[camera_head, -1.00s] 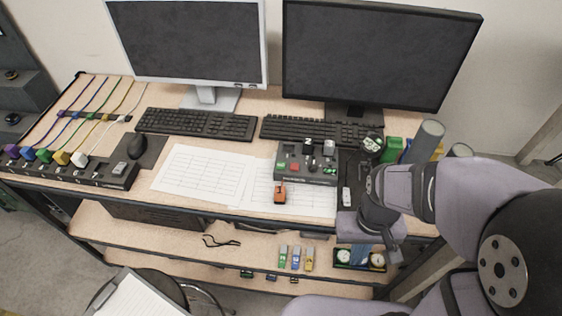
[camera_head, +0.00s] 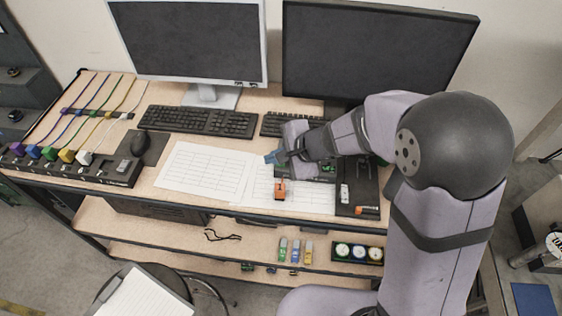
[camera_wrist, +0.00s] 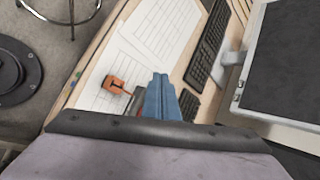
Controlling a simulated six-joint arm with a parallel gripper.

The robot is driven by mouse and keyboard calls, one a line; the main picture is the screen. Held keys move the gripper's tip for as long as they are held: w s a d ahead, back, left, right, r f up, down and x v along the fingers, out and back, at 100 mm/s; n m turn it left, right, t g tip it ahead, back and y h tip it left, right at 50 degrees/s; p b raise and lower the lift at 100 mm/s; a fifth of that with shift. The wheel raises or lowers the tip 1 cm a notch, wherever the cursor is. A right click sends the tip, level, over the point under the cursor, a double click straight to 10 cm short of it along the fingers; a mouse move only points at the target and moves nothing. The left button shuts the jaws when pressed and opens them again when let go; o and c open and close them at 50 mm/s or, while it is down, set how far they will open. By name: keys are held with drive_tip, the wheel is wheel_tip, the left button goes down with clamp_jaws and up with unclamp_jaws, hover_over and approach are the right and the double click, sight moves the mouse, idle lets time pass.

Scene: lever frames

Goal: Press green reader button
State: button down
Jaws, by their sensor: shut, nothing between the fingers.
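The grey reader box (camera_head: 318,178) sits on the desk below the right monitor. My gripper and forearm cover most of it, and I cannot make out the green button. My gripper (camera_head: 272,157), with blue fingers, is above the left end of the box and the paper sheets. In the wrist view the shut, empty blue fingers (camera_wrist: 161,82) point over the desk. An orange tag-like piece (camera_head: 280,189) lies at the front of the box; it also shows in the wrist view (camera_wrist: 115,85), left of the fingers.
Two monitors (camera_head: 190,45) and two keyboards (camera_head: 198,122) stand behind. Paper sheets (camera_head: 203,172) lie to the left. A black tray (camera_head: 357,180) is right of the box. A row of coloured plugs (camera_head: 66,156) is at the far left.

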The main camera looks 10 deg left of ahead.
drive_tip(key=w+d+r+m+t+h, duration=0.1)
drive_tip(key=w+d+r+m+t, duration=0.1)
drive_tip(key=w+m, duration=0.4)
drive_tip(key=shift+r+m+t, duration=0.2)
drive_tip(key=shift+m+t, duration=0.1)
drive_tip(key=shift+t, duration=0.1)
drive_tip(key=shift+f, duration=0.1)
drive_tip(key=b, duration=0.7)
hover_over(283, 166)
wheel_tip(283, 166, down, 7)
drive_tip(key=shift+w+f, duration=0.1)
drive_tip(key=shift+f+b, duration=0.7)
drive_tip(key=shift+f, duration=0.05)
drive_tip(key=shift+f+b, duration=0.8)
drive_tip(key=shift+b, duration=0.25)
idle(1.8)
drive_tip(key=shift+r, duration=0.2)
drive_tip(key=shift+r+p, duration=0.65)
